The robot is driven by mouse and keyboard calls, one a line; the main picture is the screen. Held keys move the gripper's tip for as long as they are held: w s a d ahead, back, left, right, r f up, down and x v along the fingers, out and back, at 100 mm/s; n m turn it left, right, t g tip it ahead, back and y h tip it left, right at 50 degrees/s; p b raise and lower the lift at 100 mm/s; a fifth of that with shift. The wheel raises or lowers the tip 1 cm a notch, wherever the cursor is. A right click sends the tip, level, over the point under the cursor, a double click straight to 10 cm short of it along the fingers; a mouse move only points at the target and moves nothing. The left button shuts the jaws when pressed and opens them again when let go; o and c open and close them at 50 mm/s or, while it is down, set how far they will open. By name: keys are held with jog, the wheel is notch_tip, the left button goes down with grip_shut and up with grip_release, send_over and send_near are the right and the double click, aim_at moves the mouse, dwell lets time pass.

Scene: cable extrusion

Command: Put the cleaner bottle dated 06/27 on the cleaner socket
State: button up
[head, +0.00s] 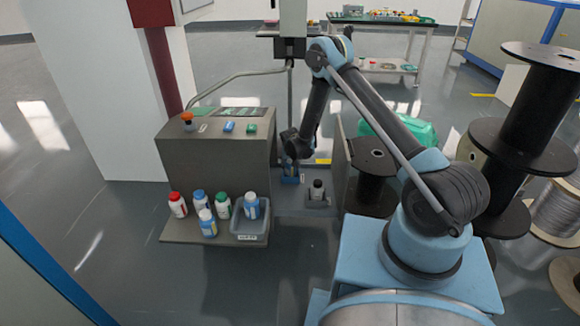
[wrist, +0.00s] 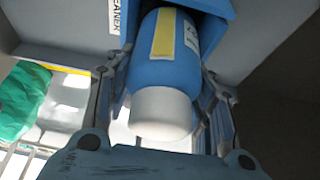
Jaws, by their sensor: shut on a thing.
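In the wrist view my gripper (wrist: 165,82) is shut around a blue bottle (wrist: 172,50) with a white cap, a finger on each side. It has a yellow label and a white label at its right edge; no date is readable. The bottle's far end is at a blue socket (wrist: 208,8), beside a white tag reading CLEANER (wrist: 115,16). Whether it is fully seated I cannot tell. In the head view my gripper (head: 291,166) is low over the blue socket (head: 290,180), and the arm mostly hides the held bottle.
Bottles with red (head: 177,205), blue (head: 208,223) and green (head: 223,206) bodies or caps stand on the low shelf (head: 180,236). A grey tray (head: 250,237) there holds another blue bottle (head: 251,206). Black spools (head: 372,160) stand further right.

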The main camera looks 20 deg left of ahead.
jog(key=o, duration=1.2)
jog(key=v, duration=1.2)
jog(key=shift+s, duration=0.1)
jog(key=shift+d+r, duration=0.1)
